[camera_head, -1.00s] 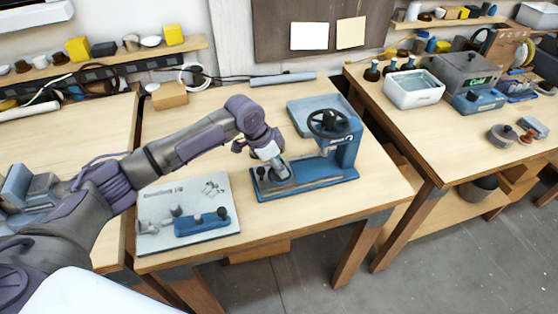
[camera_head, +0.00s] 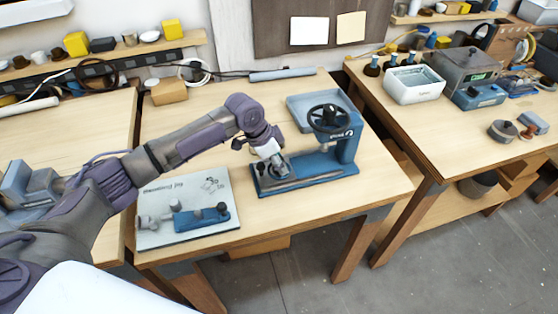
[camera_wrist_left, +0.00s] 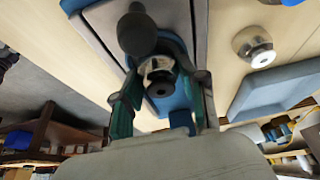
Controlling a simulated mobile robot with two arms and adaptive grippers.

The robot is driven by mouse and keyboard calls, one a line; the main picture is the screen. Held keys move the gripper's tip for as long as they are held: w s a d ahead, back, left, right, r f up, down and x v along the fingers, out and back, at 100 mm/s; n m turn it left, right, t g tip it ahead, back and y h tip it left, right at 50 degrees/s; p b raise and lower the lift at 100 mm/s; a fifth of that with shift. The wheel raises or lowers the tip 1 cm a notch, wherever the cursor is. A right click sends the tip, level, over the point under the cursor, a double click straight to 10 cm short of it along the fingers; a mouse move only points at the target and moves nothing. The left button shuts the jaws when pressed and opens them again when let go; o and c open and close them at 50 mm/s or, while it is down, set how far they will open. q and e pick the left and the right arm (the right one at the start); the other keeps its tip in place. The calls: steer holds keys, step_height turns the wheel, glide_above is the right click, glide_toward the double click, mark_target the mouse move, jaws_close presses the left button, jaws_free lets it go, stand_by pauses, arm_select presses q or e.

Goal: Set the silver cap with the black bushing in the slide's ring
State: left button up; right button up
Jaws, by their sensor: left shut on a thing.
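My left gripper (camera_head: 275,164) is low over the slide of the blue press (camera_head: 322,172), at its left end. In the left wrist view, the silver cap with the black bushing (camera_wrist_left: 159,78) is between the fingers of my left gripper (camera_wrist_left: 165,108), which are shut on it. The slide's black knob (camera_wrist_left: 137,32) stands just beyond the cap. The slide's ring is hidden by the cap and fingers, so I cannot tell whether the cap is seated in it. My right gripper is not in view.
The press's black handwheel (camera_head: 329,118) stands right of my gripper, with a blue tray (camera_head: 302,101) behind. A pale mat (camera_head: 160,235) with a blue fixture (camera_head: 202,219) lies to the left. Another silver round piece (camera_wrist_left: 255,45) stands on the table. The table's front right is clear.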

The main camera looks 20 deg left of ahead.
arm_select(q)
steer(key=shift+f, duration=0.1)
steer(key=o, duration=1.3)
steer(key=v, duration=1.2)
steer(key=p+v, duration=0.8)
steer(key=p, duration=0.1)
steer(key=shift+d+r, duration=0.2)
steer(key=shift+r, duration=0.3)
